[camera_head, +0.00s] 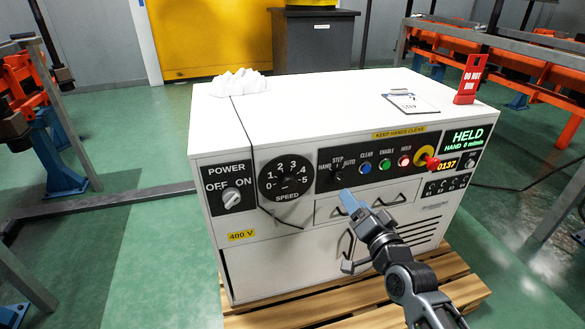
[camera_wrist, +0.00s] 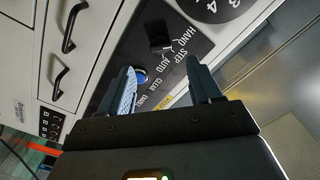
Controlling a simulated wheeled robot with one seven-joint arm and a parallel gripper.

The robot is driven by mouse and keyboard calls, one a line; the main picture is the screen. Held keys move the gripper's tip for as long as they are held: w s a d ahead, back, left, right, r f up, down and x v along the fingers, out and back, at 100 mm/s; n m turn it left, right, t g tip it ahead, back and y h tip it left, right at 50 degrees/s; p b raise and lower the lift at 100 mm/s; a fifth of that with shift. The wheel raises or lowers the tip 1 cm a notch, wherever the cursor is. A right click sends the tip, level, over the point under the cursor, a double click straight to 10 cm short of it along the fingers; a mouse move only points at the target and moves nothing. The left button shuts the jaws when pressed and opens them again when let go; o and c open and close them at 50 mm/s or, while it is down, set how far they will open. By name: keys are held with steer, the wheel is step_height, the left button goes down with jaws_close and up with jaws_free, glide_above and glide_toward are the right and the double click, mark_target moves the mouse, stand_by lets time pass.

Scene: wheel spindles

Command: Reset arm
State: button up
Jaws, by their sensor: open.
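My gripper (camera_head: 350,235) is in front of the white control cabinet (camera_head: 300,110), below its black button panel. The jaws stand apart with nothing between them in the wrist view (camera_wrist: 162,80). One finger shows a light blue face. Beyond the fingertips are the HAND/STEP/AUTO selector (camera_wrist: 160,45) and the blue CLEAR button (camera_wrist: 141,76), partly behind a finger. I cannot tell whether a fingertip touches the panel. In the head view, the selector (camera_head: 336,173) shows just above the gripper. The display (camera_head: 467,138) reads HELD, HAND, 0 m/min.
Drawer handles (camera_head: 389,201) jut out near my gripper. A wooden pallet (camera_head: 300,312) lies beneath.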

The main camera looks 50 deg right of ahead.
steer(key=s+a+f+n+y, duration=0.1)
steer(key=s+a+n+y, duration=0.2)
steer(key=a, duration=0.4)
steer(key=s+a+f+n+y, duration=0.1)
steer(key=s+a+n, duration=0.35)
steer(key=a, duration=0.25)
steer(key=s+a+r+n+y, duration=0.3)
steer(key=s+a+r+n, duration=0.1)
steer(key=s+a, duration=0.4)
steer(key=s+a+r+n+y, duration=0.3)
steer(key=s+a+r+n, duration=0.1)
steer(key=s+a, duration=0.35)
step_height(320, 180, up, 18)
steer(key=p, duration=1.7)
steer(key=shift+d+p, duration=0.2)
steer(key=shift+p, duration=0.2)
steer(key=shift+o, duration=0.2)
steer(key=shift+f, duration=0.1)
